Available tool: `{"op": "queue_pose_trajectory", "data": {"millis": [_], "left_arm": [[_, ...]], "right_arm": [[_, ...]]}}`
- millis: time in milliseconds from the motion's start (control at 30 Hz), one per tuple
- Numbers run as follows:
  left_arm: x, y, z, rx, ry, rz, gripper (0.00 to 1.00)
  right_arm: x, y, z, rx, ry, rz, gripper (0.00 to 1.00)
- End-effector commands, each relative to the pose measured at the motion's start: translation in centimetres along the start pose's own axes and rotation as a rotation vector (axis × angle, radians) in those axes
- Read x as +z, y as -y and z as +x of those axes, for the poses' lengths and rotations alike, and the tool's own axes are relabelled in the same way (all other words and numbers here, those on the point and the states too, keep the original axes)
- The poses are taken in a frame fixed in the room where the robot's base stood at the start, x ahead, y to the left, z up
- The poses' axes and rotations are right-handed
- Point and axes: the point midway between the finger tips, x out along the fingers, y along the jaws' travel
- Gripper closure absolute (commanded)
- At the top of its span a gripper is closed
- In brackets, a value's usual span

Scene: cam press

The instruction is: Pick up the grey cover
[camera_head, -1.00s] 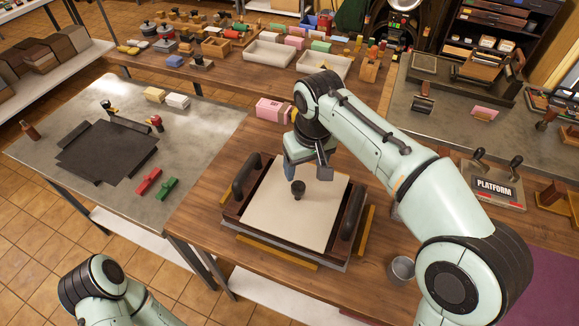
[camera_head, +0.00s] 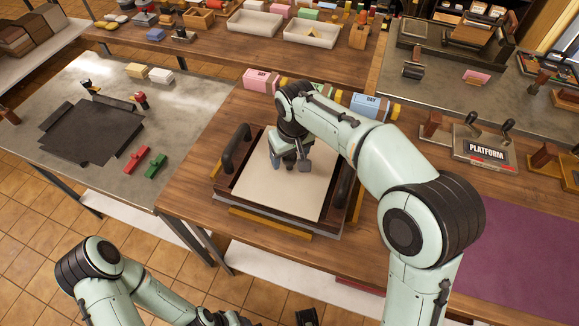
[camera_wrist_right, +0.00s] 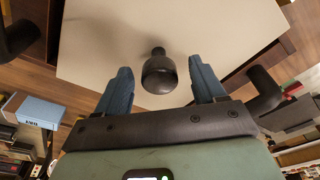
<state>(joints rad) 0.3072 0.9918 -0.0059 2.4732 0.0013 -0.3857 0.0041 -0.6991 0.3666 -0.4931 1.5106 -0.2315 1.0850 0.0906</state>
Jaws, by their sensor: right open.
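The cover is a pale grey-beige flat square board (camera_head: 270,193) with a dark round knob standing up from it. It lies in a dark wooden frame with black handles on the wooden table. My right gripper (camera_head: 289,160) is over the cover, pointing down, jaws open. In the right wrist view the knob (camera_wrist_right: 159,75) shows between the two blue fingers (camera_wrist_right: 160,82), with gaps on both sides; I cannot tell whether it is fully between them in depth. The board also shows there (camera_wrist_right: 215,35).
A black handle (camera_head: 236,150) rises at the frame's left side, another (camera_head: 343,185) at its right. Pink (camera_head: 262,80) and blue (camera_head: 371,104) boxes stand behind. A platform sign block (camera_head: 484,150) is to the right. The left metal table holds a dark flat panel (camera_head: 95,130).

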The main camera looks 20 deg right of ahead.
Motion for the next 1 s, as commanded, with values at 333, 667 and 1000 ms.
{"op": "queue_pose_trajectory", "data": {"millis": [333, 667, 1000], "left_arm": [[0.0, 0.1, 0.2, 0.0, 0.001, 0.0, 0.42], [0.0, 0.1, 0.2, 0.0, 0.001, 0.0, 0.42], [0.0, 0.1, 0.1, 0.0, 0.0, 0.0, 0.42]], "right_arm": [[0.0, 0.0, 2.0, 0.0, -0.001, 0.0, 0.31], [0.0, 0.0, 1.9, 0.0, -0.002, 0.0, 0.95], [-0.1, 0.0, 1.3, 0.0, -0.003, 0.0, 0.95]]}}
